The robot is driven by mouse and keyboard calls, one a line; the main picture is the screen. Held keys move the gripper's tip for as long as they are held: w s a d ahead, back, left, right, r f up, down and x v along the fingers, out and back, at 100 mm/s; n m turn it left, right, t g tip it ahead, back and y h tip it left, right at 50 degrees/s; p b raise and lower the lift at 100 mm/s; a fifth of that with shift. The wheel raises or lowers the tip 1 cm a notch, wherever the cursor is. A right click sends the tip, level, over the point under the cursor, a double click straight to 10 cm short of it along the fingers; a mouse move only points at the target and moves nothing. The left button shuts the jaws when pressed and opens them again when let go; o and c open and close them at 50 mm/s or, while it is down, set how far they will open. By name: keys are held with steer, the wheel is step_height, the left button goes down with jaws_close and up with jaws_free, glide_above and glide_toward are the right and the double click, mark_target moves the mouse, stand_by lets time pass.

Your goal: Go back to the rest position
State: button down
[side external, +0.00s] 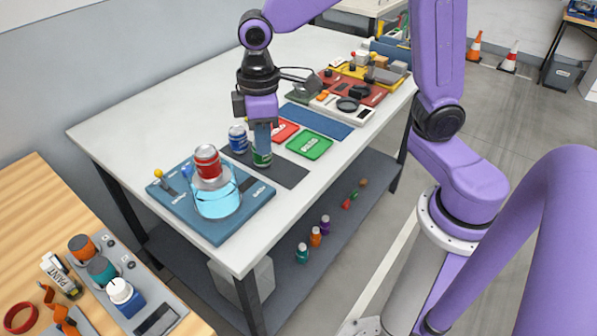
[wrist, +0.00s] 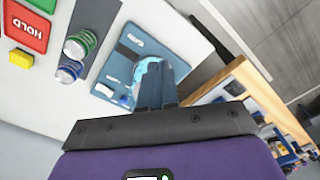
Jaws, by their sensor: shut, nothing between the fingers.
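My gripper (side external: 262,142) points down over the white table, its fingers pressed together with nothing between them. In the side view its fingertips overlap the top of a green can (side external: 262,157). In the wrist view the shut fingers (wrist: 156,82) show apart from the green can (wrist: 80,43) and the blue can (wrist: 69,70), which lie off to the left. The blue can (side external: 238,139) stands beside the green one on a dark strip (side external: 285,172). The gap between fingertips and table is hard to judge.
A blue board (side external: 250,200) holds a clear vessel of blue liquid (side external: 216,202), with a red can (side external: 207,161) at its top. Red (side external: 284,130) and green (side external: 309,145) signs lie nearby. Trays and tools (side external: 360,85) fill the far end. The table's left back part is bare.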

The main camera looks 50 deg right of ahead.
steer(key=s+d+n, duration=0.1)
steer(key=s+d, duration=0.3)
steer(key=s, duration=0.5)
steer(key=s+d+n, duration=0.2)
steer(key=s+d, duration=0.3)
steer(key=s, duration=0.5)
steer(key=shift+f, duration=0.45)
